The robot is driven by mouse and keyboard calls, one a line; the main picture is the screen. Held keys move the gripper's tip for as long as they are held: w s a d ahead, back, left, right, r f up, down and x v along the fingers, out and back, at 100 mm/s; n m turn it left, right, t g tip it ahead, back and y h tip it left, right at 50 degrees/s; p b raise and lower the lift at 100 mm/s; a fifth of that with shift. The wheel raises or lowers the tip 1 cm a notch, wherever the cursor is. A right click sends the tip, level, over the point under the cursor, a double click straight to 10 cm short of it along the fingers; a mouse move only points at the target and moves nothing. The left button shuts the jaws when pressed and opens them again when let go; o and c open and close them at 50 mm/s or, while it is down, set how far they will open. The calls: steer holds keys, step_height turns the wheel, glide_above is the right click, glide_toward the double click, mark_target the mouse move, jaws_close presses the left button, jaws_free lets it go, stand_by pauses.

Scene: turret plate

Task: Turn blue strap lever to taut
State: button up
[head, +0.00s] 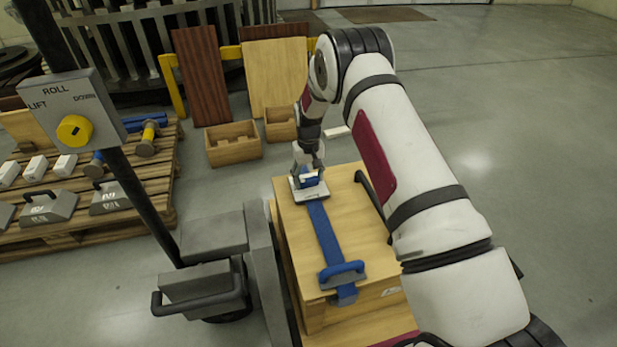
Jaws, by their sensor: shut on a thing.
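A blue strap (325,232) runs along the top of a wooden crate (358,215). At its far end is a pale metal plate (297,193) with the blue strap lever (308,182) on it. My gripper (308,170) reaches down from above and is shut on the blue lever. The fingers partly cover the lever, and its exact angle is too small to tell. At the strap's near end is a blue handle (342,270) on a metal bracket, apart from my gripper.
A post with a grey box (72,108) and yellow knob stands at left, with a grey wheeled base below. A pallet (150,190) holds weights and blue rollers. Small wooden boxes (233,143) stand behind the crate. The floor at right is clear.

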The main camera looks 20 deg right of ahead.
mark_target(308, 179)
steer(key=shift+m, duration=0.6)
steer(key=o, duration=1.1)
steer(key=shift+o, duration=0.2)
step_height(308, 179, up, 12)
